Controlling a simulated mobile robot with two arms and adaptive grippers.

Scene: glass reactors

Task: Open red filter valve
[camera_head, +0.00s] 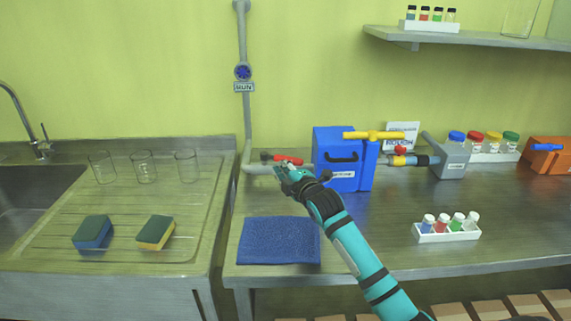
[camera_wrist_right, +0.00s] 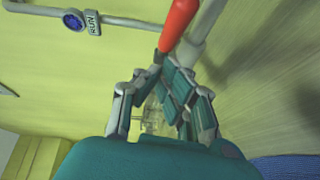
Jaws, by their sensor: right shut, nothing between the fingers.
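The red valve handle (camera_head: 289,160) sits on the grey pipe at the left of the blue filter box (camera_head: 336,155). It points sideways, roughly along the pipe. In the right wrist view the red handle (camera_wrist_right: 178,22) shows at the top, with its lower end close to my fingertips. My right gripper (camera_head: 284,172) is just below and in front of the handle in the head view. Its fingers (camera_wrist_right: 161,75) are shut with nothing between them. I cannot tell whether they touch the handle. My left gripper is not in view.
A yellow handle (camera_head: 372,135) tops the blue box, and a small red knob (camera_head: 400,149) is to its right. A blue mat (camera_head: 279,241) lies in front. A white vial rack (camera_head: 448,236) stands at right. Glass beakers (camera_head: 143,167) and sponges are on the drainboard.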

